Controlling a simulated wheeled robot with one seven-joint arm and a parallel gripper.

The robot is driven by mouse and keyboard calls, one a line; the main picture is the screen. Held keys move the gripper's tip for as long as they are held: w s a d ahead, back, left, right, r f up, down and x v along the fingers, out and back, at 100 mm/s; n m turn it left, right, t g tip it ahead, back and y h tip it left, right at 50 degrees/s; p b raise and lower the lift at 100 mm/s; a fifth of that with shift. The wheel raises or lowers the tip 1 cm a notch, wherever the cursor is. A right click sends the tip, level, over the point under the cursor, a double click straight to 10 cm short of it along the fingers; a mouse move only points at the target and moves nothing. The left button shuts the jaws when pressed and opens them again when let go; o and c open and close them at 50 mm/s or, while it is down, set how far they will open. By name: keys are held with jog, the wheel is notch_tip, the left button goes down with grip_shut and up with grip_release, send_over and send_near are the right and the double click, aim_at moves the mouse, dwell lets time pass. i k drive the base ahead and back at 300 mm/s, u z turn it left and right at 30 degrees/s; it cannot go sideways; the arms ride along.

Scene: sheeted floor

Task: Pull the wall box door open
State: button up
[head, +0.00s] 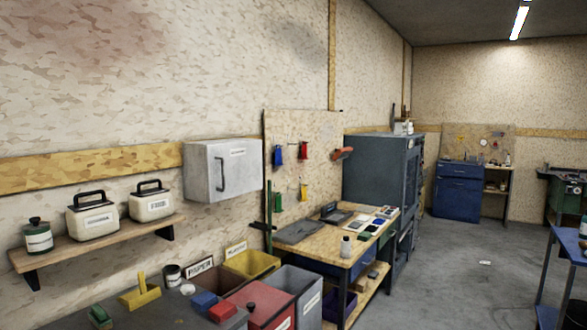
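The wall box (240,170) is a light grey metal cabinet fixed to the left wall, above the bins and left of the pegboard. Its door (205,172) is the face toward me and looks shut. A dark vertical bar handle (219,174) sits on the door. A small label shows on the box's right side. My gripper is not in this view, and nothing touches the box or its handle.
Left of the box, a wooden shelf (100,244) holds two white canisters and a jar. Below stand a cluttered grey worktop (165,312), a red bin (262,302) and other bins.

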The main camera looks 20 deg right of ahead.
aim_at(234, 169)
jog(key=z, duration=0.5)
jog(key=i, duration=1.3)
jog(key=u, duration=0.5)
